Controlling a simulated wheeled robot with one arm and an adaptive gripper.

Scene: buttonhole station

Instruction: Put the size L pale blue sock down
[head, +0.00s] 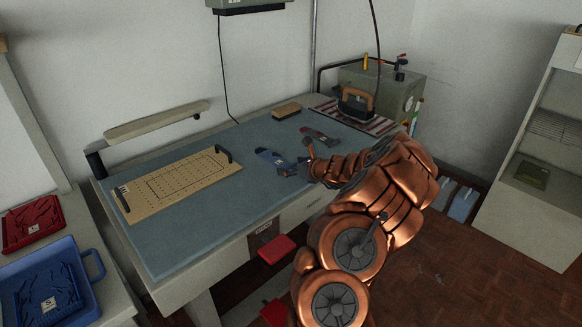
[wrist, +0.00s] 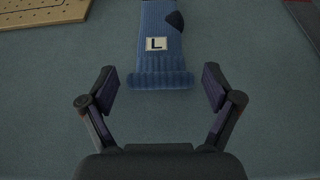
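A blue sock (head: 272,160) with a white "L" label lies flat on the blue-grey table top (head: 190,225). In the wrist view the sock (wrist: 160,50) points away from me, its ribbed cuff nearest and a dark patch at its right edge. My gripper (wrist: 159,88) is open and empty, its two fingers spread to either side just short of the cuff, not touching it. In the head view my gripper (head: 297,170) is low over the table at the sock's right end, partly hidden by my arm.
A dark sock with red (head: 320,137) lies behind. A perforated tan board (head: 180,185) lies left. An iron (head: 355,103) stands on a striped mat at the back right. Red (head: 33,222) and blue (head: 85,300) bins are at far left. The table's front middle is clear.

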